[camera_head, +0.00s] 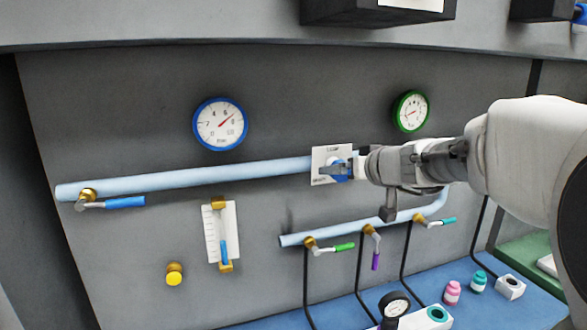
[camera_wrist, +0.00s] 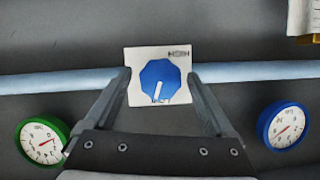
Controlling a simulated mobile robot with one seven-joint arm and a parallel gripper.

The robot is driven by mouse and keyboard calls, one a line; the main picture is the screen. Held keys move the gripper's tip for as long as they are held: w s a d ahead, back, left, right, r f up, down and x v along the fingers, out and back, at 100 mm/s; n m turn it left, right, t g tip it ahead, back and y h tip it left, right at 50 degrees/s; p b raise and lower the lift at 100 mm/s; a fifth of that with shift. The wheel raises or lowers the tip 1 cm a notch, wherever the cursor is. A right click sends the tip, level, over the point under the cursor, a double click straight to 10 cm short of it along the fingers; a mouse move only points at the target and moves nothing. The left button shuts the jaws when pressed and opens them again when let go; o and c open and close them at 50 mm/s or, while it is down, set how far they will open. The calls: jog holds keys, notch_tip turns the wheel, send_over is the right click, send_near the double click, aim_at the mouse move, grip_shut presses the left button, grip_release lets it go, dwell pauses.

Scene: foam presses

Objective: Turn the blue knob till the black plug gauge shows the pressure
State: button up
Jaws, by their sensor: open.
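The blue knob (camera_wrist: 160,80) sits on a white label plate (camera_wrist: 135,58) on the wall pipe. Its white pointer line points down and slightly left in the wrist view. In the head view the knob (camera_head: 341,171) is partly hidden by my gripper (camera_head: 352,168). My gripper's two fingers (camera_wrist: 160,76) are open, one on each side of the knob; I cannot tell whether they touch it. A black-rimmed gauge (camera_head: 395,304), likely the black plug gauge, stands at the bottom of the head view by a white block. Its reading is too small to tell.
A blue-rimmed gauge (camera_head: 220,124) and a green-rimmed gauge (camera_head: 410,111) hang on the grey wall. Several lever valves sit on the pipes, including a blue-handled one (camera_head: 125,202). Small pink (camera_head: 452,292) and teal (camera_head: 477,282) jars stand on the blue bench (camera_head: 352,312).

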jog(key=shift+w+a+f, duration=0.1)
jog(key=shift+w, duration=0.15)
jog(key=c, duration=1.4)
jog(key=shift+f+b, duration=0.1)
jog(key=shift+b, duration=0.35)
